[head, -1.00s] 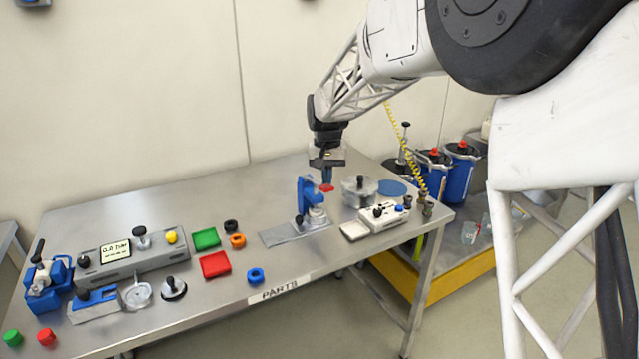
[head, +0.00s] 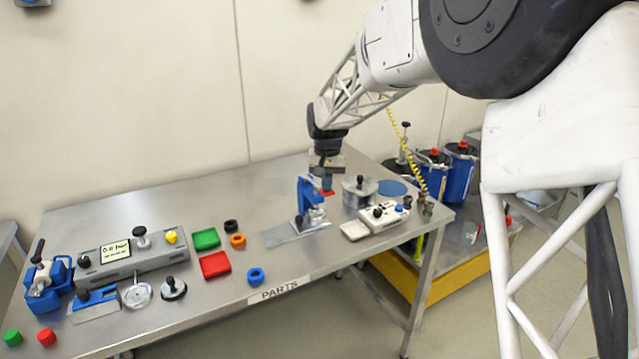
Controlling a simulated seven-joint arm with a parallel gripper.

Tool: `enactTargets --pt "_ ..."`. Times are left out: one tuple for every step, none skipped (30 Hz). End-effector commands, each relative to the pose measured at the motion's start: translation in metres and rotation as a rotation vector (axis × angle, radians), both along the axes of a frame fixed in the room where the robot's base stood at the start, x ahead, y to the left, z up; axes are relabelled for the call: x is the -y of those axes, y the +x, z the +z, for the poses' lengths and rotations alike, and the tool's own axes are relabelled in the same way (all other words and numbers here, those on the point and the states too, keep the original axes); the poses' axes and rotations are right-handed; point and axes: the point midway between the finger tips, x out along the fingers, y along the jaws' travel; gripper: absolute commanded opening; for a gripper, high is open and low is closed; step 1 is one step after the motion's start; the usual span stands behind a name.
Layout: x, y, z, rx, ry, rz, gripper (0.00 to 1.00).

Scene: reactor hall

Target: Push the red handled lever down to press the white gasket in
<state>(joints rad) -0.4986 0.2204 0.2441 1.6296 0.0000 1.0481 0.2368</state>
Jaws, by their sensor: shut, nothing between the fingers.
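The blue lever press (head: 304,198) stands on a grey metal base plate (head: 281,235) near the right end of the table. Its red handle (head: 328,193) sticks out to the right, near the top of the press. My gripper (head: 327,187) is shut and points down on the handle from above, seemingly touching it. The press's pale metal parts (head: 316,216) are below the handle. I cannot make out the white gasket apart from these parts at this size.
Right of the press are a lidded metal pot (head: 359,190), a white control box (head: 383,214) and a blue disc (head: 392,188). Green (head: 206,239) and red (head: 215,265) trays and small rings lie to the left. The table's back middle is clear.

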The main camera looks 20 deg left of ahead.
Motion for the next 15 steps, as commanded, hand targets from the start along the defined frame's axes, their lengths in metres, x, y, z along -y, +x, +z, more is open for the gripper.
enactTargets --pt "0.0000 0.0000 -0.0014 0.000 0.000 0.000 0.00" --pt "0.0000 0.0000 -0.0021 0.000 0.000 0.000 0.00" --pt "0.0000 0.0000 -0.0028 0.000 0.000 0.000 0.00" --pt "0.0000 0.0000 -0.0035 0.000 0.000 0.000 0.00" --pt "0.0000 0.0000 -0.0041 0.000 0.000 0.000 0.00" --pt "0.0000 0.0001 -0.0049 0.000 0.000 0.000 0.00" --pt "0.0000 0.0001 -0.0055 0.000 0.000 0.000 0.00" --pt "0.0000 0.0001 -0.0061 0.000 0.000 0.000 0.00" --pt "0.0000 0.0001 -0.0070 0.000 0.000 0.000 0.00" --pt "0.0000 0.0001 -0.0076 0.000 0.000 0.000 0.00" --pt "-0.0001 0.0001 -0.0082 0.001 0.000 0.000 0.00" --pt "-0.0001 0.0001 -0.0091 0.001 0.000 0.000 0.00" --pt "-0.0001 0.0001 -0.0097 0.001 0.000 0.000 0.00" --pt "0.0000 0.0001 -0.0102 0.001 0.000 0.000 0.00" --pt "0.0000 0.0001 -0.0109 0.001 0.000 0.000 0.00"
